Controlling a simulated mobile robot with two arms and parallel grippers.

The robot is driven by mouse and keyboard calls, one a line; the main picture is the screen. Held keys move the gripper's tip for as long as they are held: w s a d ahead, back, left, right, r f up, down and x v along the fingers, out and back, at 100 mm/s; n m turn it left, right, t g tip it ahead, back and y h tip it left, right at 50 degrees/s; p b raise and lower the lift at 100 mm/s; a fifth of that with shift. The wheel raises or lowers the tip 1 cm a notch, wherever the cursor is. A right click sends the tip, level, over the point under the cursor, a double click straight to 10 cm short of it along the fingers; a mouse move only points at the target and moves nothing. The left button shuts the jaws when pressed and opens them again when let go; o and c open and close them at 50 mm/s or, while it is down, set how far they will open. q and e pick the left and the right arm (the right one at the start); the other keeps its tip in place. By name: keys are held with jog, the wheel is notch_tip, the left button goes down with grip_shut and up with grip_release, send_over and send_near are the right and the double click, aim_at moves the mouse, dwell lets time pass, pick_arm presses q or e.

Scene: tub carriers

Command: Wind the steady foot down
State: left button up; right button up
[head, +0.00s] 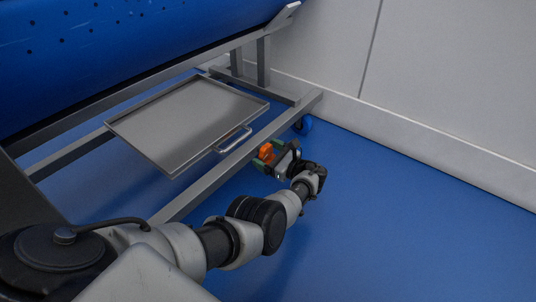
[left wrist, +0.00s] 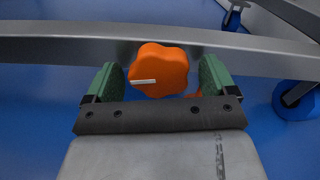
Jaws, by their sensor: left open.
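The steady foot's orange lobed knob (head: 265,152) sits beside the carrier's lower grey frame rail, near the floor. In the left wrist view the knob (left wrist: 158,70) has a white mark pointing left. A bit of orange shows below it at the right; the rest of the foot is hidden. My left gripper (head: 272,160) is at the knob. In the left wrist view its green fingers (left wrist: 158,82) stand open on either side of the knob, with a gap visible at each side. My right gripper is not in view.
The grey frame rail (left wrist: 60,50) runs just behind the knob. A metal tray (head: 190,120) with a handle sits above the lower frame, under the blue tub (head: 120,45). A blue caster (head: 303,125) stands near the wall (head: 440,80). The blue floor (head: 400,220) at right is clear.

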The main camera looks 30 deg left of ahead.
pick_arm(q)
jog(key=shift+c, duration=0.3)
jog(key=c, duration=0.9)
jog(key=shift+o, duration=0.2)
jog(key=shift+n, duration=0.4)
jog(key=n, duration=0.4)
jog(key=shift+w+n, duration=0.1)
jog(key=shift+n, duration=0.2)
jog(key=n, duration=0.4)
jog(key=shift+r+n, duration=0.1)
jog(key=shift+n, duration=0.2)
jog(key=n, duration=0.5)
jog(key=shift+d, duration=0.1)
jog(key=shift+r+n, duration=0.1)
jog(key=shift+n, duration=2.3)
